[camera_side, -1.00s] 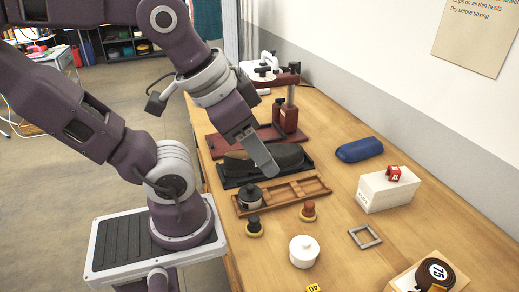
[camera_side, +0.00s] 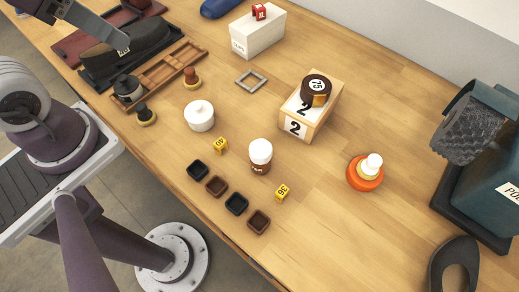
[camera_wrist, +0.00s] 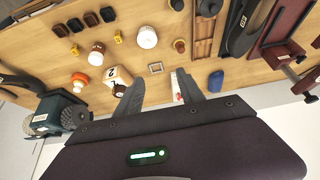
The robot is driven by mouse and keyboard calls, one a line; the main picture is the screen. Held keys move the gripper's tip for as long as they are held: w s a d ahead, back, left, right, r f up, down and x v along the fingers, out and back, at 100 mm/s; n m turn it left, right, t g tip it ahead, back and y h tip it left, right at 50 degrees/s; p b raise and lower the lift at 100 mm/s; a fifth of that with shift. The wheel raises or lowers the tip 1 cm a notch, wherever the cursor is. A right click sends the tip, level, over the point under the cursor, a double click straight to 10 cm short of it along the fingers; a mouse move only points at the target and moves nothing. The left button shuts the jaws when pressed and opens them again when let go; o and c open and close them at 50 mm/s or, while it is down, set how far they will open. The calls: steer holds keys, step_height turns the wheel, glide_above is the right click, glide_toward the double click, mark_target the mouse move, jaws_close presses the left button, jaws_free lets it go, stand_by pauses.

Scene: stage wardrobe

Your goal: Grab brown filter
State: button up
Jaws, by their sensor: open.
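I see nothing plainly marked as a filter. Brown things in the side view are a round brown tin (camera_side: 316,91) labelled 75 on a wooden box (camera_side: 330,100) marked 2, a brown jar (camera_side: 260,166) with a white lid, and two brown square cups, one (camera_side: 216,186) between the black ones and one (camera_side: 258,221) at the row's end. In the wrist view the tin (camera_wrist: 119,90) is left of my gripper (camera_wrist: 158,82), partly behind its left finger. My gripper is open and empty, above the table. In the side view its end shows at the upper left, over a dark shoe.
A grey square frame (camera_side: 251,80), a white box (camera_side: 258,32), a white lidded pot (camera_side: 199,116) and yellow number cubes (camera_side: 282,192) stand around. An orange-based bottle (camera_side: 365,172) and a dark teal machine (camera_side: 485,150) are at the right. Bare wood lies between them.

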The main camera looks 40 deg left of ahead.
stand_by(0.3)
steer(key=o, duration=0.4)
steer(key=shift+o, duration=0.2)
steer(key=m+g, duration=0.5)
steer(key=m, duration=1.2)
glide_toward(261, 148)
steer(key=f, duration=0.2)
steer(key=w+f, duration=0.1)
steer(key=f, duration=0.2)
steer(key=shift+a, duration=0.1)
steer(key=shift+g, duration=0.3)
steer(key=f, duration=0.8)
steer(key=shift+s, duration=0.25)
steer(key=shift+c, duration=0.3)
